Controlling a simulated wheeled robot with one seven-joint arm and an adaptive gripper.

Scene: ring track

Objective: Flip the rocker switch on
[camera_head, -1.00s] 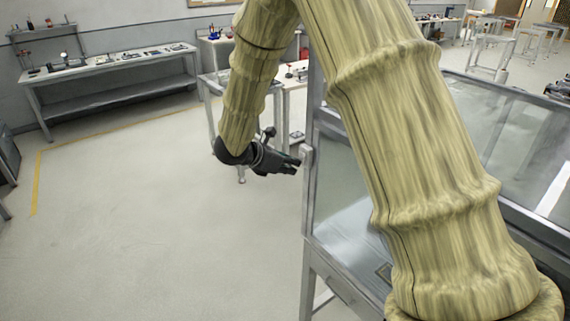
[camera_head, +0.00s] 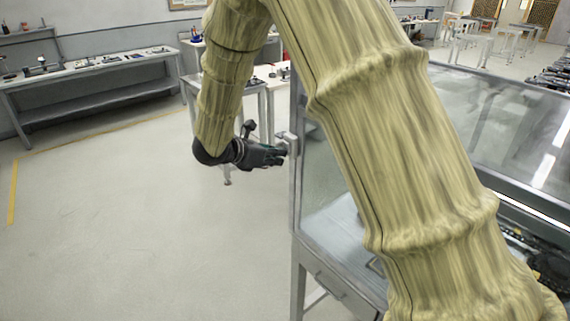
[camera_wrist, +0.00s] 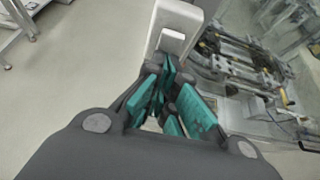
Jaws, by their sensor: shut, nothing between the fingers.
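The rocker switch (camera_head: 291,143) is a small pale grey block on the near left corner post of a glass-walled case. In the wrist view the switch (camera_wrist: 172,41) is a light rocker on a whitish housing, just beyond the fingertips. My gripper (camera_head: 285,154) is shut and empty, pointing right at the switch from its left side. In the wrist view its teal-padded fingers (camera_wrist: 168,75) come together just below the rocker. I cannot tell whether they touch it. The rocker's exact tilt is too small to tell.
The glass-walled case (camera_head: 295,210) stands on a metal frame, with dark machinery (camera_wrist: 235,65) inside it. My arm hides much of the case in the head view. A workbench (camera_head: 90,75) stands at the back left. The floor (camera_head: 130,230) to the left is clear.

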